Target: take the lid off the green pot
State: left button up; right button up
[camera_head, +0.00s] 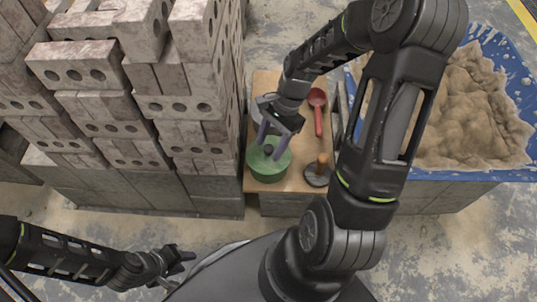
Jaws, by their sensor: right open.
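The green pot (267,174) stands on a small wooden board, with its green lid (280,164) on top and a dark knob near the lid's middle. My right gripper (266,148) is over the pot from behind, its two purple-grey fingers apart and reaching down around the knob. I cannot tell whether the fingers touch the knob. My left gripper (184,258) is low at the left, away from the pot and in front of the bricks. Its jaw gap is too small to judge.
The wooden board (266,84) also bears a red scoop (318,112) and a dark round tool with a wooden handle (318,170). Stacked bricks (150,100) rise close on the left. A sand heap (465,110) on a blue tarp (455,176) lies right.

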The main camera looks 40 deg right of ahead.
jog(key=shift+c, duration=0.4)
grip_shut()
dwell(0.6)
